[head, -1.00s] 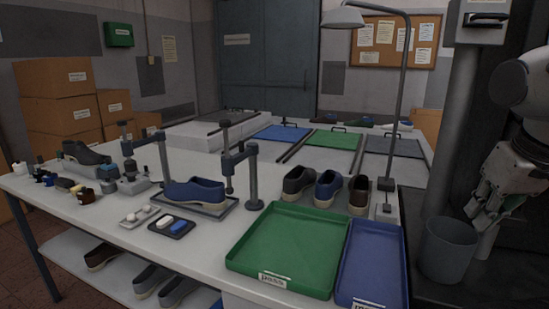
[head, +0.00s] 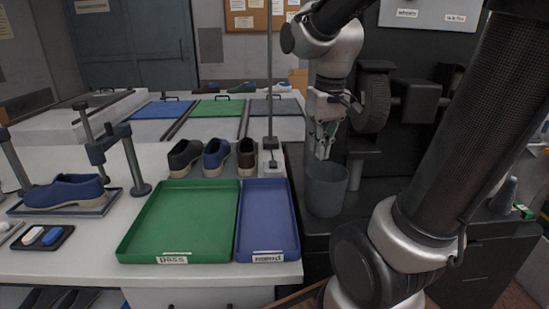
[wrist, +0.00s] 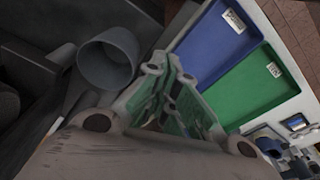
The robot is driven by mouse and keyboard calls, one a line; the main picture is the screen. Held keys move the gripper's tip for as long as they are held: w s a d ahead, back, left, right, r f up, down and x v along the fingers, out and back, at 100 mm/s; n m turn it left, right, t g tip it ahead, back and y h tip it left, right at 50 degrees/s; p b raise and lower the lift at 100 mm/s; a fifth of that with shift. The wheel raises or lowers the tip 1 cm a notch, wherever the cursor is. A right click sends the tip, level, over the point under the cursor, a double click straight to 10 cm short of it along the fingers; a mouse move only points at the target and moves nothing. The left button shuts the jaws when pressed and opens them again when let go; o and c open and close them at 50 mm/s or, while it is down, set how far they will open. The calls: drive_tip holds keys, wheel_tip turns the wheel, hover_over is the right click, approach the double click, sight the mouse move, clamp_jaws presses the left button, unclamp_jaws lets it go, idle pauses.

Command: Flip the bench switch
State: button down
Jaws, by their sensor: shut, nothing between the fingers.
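My gripper (head: 324,150) is shut and empty. In the head view it points down just above the grey bin (head: 326,190), to the right of the trays. It also fills the middle of the wrist view (wrist: 178,95), with the bin (wrist: 107,58) beside it. I cannot pick out the bench switch for certain. A small dark box (head: 270,143) sits low on the lamp post, above a pale base (head: 270,168) behind the blue tray; its details are too small to read.
The green "pass" tray (head: 180,222) and blue "mend" tray (head: 267,220) lie at the bench's front. Several shoes (head: 215,158) stand behind them. A dark machine with a wheel (head: 373,104) is right behind my gripper. Bare bench top (head: 100,245) shows left of the green tray.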

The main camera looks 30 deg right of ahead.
drive_tip(key=w+f+m+g, duration=0.15)
drive_tip(key=w+m, duration=0.25)
drive_tip(key=w, duration=0.7)
drive_tip(key=m, duration=1.5)
hover_over(276, 164)
drive_tip(key=m, duration=0.2)
drive_tip(key=shift+s+f+m, duration=0.1)
drive_tip(key=shift+f+m, duration=0.2)
drive_tip(key=shift+m, duration=0.1)
wheel_tip(276, 164, down, 14)
